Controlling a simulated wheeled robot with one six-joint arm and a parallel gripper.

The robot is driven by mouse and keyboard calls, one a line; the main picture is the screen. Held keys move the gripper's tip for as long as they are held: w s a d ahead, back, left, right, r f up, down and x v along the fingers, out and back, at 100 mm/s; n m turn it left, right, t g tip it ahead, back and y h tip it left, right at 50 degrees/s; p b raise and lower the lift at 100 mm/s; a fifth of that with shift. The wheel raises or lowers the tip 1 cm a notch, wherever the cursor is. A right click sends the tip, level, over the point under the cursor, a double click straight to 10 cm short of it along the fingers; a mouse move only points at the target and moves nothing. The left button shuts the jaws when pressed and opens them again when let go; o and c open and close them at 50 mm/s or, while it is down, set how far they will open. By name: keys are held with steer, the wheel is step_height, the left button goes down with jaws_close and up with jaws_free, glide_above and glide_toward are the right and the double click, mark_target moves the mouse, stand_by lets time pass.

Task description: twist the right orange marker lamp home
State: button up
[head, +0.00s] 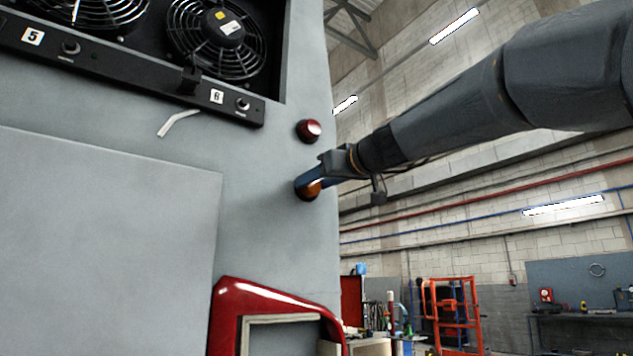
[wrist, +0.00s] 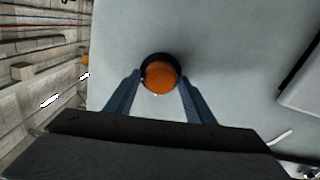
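The orange marker lamp (wrist: 160,76) sits on the grey coach panel, with a dark ring around it, in the middle of the wrist view. In the head view the lamp (head: 315,189) is partly hidden by a blue finger. My gripper (wrist: 161,80) has its two blue fingers on either side of the lamp, with the tips close to the dark ring. Whether the fingers press on the lamp or stand slightly apart from it cannot be told. In the head view my gripper (head: 304,183) reaches the panel from the right.
A red round lamp (head: 309,130) sits on the panel just above. A black fan unit (head: 210,92) is at upper left. A red-framed opening (head: 225,305) is below. The panel's right edge is close to my gripper, with open workshop beyond.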

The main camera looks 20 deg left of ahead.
steer(key=c, duration=0.7)
steer(key=m+b, duration=0.1)
steer(key=m, duration=0.2)
steer(key=shift+f+b, duration=0.1)
steer(key=shift+b, duration=0.2)
steer(key=m, duration=0.2)
steer(key=shift+w+m+b, duration=0.1)
steer(key=shift+m+b, duration=0.2)
steer(key=shift+m, duration=0.1)
steer(key=m, duration=0.6)
steer(key=shift+d, duration=0.1)
